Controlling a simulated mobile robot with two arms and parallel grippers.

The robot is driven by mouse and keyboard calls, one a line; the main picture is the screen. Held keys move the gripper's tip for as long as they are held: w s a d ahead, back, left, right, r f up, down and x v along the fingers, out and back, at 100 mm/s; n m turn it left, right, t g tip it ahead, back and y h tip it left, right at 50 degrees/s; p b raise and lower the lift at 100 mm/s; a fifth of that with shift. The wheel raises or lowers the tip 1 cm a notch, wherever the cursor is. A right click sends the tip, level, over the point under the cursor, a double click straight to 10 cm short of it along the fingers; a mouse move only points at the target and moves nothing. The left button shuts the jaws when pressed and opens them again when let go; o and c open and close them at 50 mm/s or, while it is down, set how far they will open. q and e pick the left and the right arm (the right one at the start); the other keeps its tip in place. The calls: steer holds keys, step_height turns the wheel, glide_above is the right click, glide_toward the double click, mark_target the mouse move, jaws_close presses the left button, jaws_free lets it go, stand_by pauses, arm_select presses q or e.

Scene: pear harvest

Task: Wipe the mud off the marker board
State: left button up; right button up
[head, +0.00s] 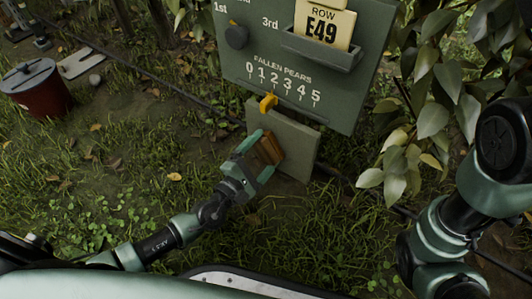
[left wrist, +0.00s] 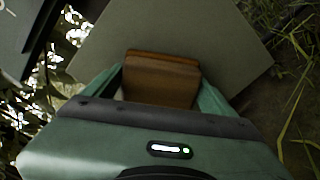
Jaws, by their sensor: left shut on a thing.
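The green marker board (head: 240,75) stands in the upper middle of the head view, with "FALLEN PEARS", a number scale and a yellow pointer (head: 268,103). A plain grey-green panel (head: 300,145) is below it. My left gripper (head: 259,153) is shut on a brown wooden block (head: 268,148), in front of the panel. In the left wrist view the block (left wrist: 160,80) sits between both fingers, with the panel (left wrist: 215,35) behind it. I cannot tell whether the block touches the panel. I cannot make out mud. My right arm shows at the right, its gripper out of view.
A yellow "ROW E49" card (head: 325,24) sits in a holder on the board, with a dark round knob (head: 236,37) to its left. A red pot with a grey lid (head: 37,90) stands at the left. Leafy branches (head: 425,115) crowd the right. Grass lies between.

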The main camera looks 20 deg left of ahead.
arm_select(q)
steer(key=shift+w+a+r, duration=0.2)
steer(key=shift+a+r, duration=0.05)
steer(key=shift+r, duration=0.1)
steer(key=v, duration=0.5)
steer(key=shift+s+d+f, duration=0.1)
steer(key=shift+d+f, duration=0.05)
steer(key=shift+f, duration=0.1)
steer(key=shift+s, duration=0.5)
steer(key=shift+v, duration=1.6)
